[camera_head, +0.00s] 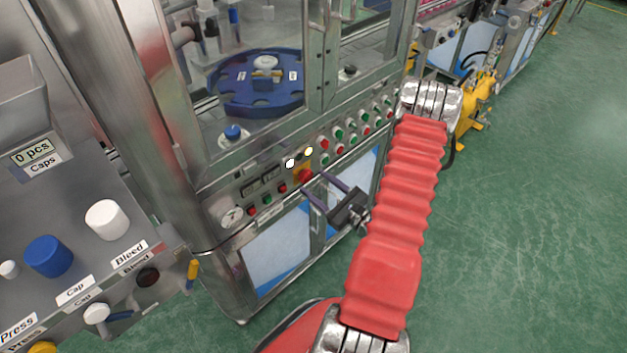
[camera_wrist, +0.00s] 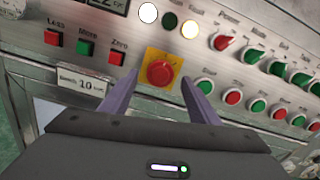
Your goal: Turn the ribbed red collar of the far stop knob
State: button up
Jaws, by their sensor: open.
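The red stop knob (camera_wrist: 160,73) sits on a yellow square plate (camera_wrist: 152,57) on the grey machine panel. In the head view the knob (camera_head: 305,176) is small, and its ribs are too fine to tell. My gripper (camera_wrist: 158,80) is open, with one purple finger on each side of the knob in the wrist view. The fingers appear apart from the knob, with nothing between them touching it. How far the tips are from the panel I cannot tell. In the head view my gripper (camera_head: 314,184) reaches the panel from the lower right.
Red and green buttons (camera_wrist: 85,47) flank the plate on the left, and rows of red and green knobs (camera_wrist: 256,106) on the right. Lit lamps (camera_wrist: 190,29) sit above. Green floor (camera_head: 520,200) is clear at right.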

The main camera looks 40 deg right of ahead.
jog(key=shift+w, duration=1.25)
jog(key=shift+c, duration=0.5)
jog(key=c, duration=0.9)
jog(key=shift+d, duration=0.15)
jog(key=shift+c, duration=0.2)
